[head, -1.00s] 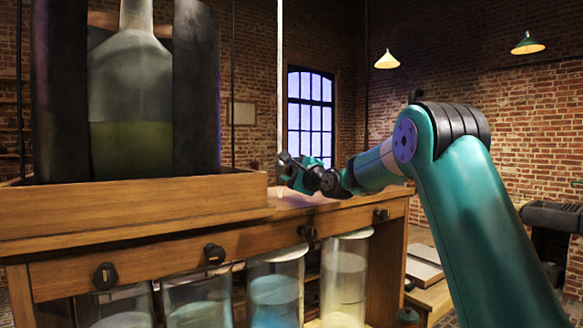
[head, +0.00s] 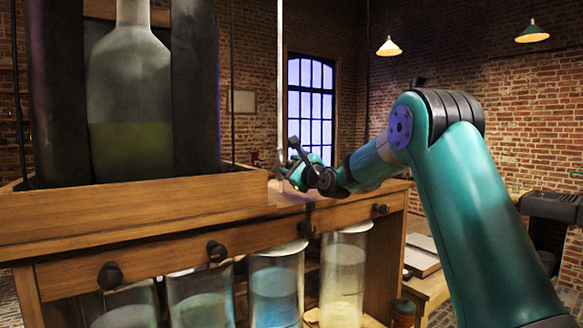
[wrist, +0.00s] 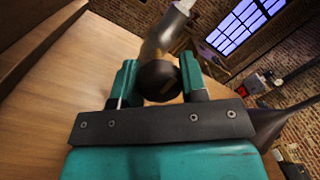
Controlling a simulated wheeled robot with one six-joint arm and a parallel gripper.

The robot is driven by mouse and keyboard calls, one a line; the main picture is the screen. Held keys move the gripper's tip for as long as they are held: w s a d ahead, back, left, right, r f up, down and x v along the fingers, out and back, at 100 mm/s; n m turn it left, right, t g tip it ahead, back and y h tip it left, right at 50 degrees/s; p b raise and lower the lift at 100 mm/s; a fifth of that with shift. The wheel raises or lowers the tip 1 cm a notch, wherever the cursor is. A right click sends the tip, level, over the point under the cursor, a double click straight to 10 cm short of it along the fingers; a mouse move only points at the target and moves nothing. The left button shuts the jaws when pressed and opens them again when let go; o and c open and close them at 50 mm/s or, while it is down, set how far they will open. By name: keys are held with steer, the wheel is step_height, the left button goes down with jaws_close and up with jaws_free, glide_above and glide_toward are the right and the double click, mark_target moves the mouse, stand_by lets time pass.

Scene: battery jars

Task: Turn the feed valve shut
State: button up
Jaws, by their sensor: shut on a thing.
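My gripper (wrist: 157,82) is shut on a dark round knob, which I take to be the feed valve's handle (wrist: 158,83). The knob sits between the teal fingers in the wrist view. A grey metal pipe (wrist: 166,32) runs just beyond it. In the head view my gripper (head: 292,172) is at the foot of the thin upright pipe (head: 281,80), at the right end of the wooden bench top. A small dark ball on a stem shows just above the fingers there. The valve body is mostly hidden, and its angle is hard to tell.
A large bottle of green liquid (head: 130,95) stands between dark pads in a wooden tray (head: 130,212) at left. Several black knobs line the bench front (head: 160,262), above several glass jars (head: 274,285). The space right of the bench top is open.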

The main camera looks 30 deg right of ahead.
steer(key=o, duration=0.9)
steer(key=s+b, duration=0.2)
steer(key=s, duration=0.3)
steer(key=s+f+b, duration=0.1)
steer(key=s+b, duration=0.2)
steer(key=s, duration=0.3)
steer(key=s+b, duration=0.2)
steer(key=s, duration=0.4)
steer(key=shift+s+d+f, duration=0.2)
steer(key=shift+d+f, duration=0.1)
steer(key=shift+f, duration=0.1)
